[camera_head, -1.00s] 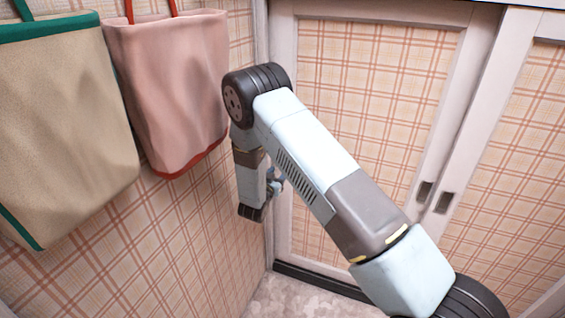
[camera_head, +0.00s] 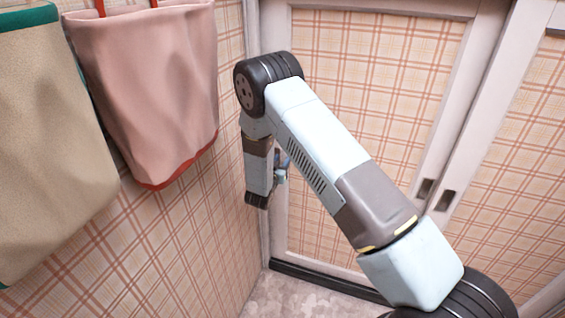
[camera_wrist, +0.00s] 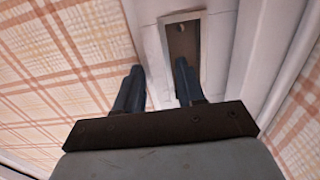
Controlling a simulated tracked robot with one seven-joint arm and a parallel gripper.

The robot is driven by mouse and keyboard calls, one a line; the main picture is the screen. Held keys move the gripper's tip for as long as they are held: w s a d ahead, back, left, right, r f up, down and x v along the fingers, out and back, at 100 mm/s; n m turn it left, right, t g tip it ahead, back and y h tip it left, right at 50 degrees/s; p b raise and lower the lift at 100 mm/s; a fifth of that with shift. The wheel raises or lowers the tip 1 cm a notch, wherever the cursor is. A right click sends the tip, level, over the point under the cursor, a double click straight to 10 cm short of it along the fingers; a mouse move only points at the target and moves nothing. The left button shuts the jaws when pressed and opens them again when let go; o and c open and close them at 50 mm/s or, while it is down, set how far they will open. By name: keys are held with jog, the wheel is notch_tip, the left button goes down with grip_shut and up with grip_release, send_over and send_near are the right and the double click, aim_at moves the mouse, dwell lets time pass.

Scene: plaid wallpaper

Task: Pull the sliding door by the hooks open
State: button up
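The sliding door (camera_head: 375,100), with a white frame and plaid panel, stands shut beside the left wall where the bags hang. A dark recessed pull (camera_head: 425,189) is on its right stile. In the head view my gripper (camera_head: 282,166) is near the door's left stile, mostly hidden by my wrist. In the wrist view my gripper (camera_wrist: 160,75) is open, with its two dark blue fingers apart and nothing between them. The right finger overlaps the lower part of a recessed pull (camera_wrist: 183,42) in a white stile. I cannot tell whether it touches. The hooks are out of view.
A pink bag (camera_head: 150,90) and a beige bag with green trim (camera_head: 45,150) hang on the left wall, left of my arm. A second door panel (camera_head: 515,150) with its own pull (camera_head: 445,200) stands to the right. The speckled floor (camera_head: 300,300) below is clear.

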grip_shut()
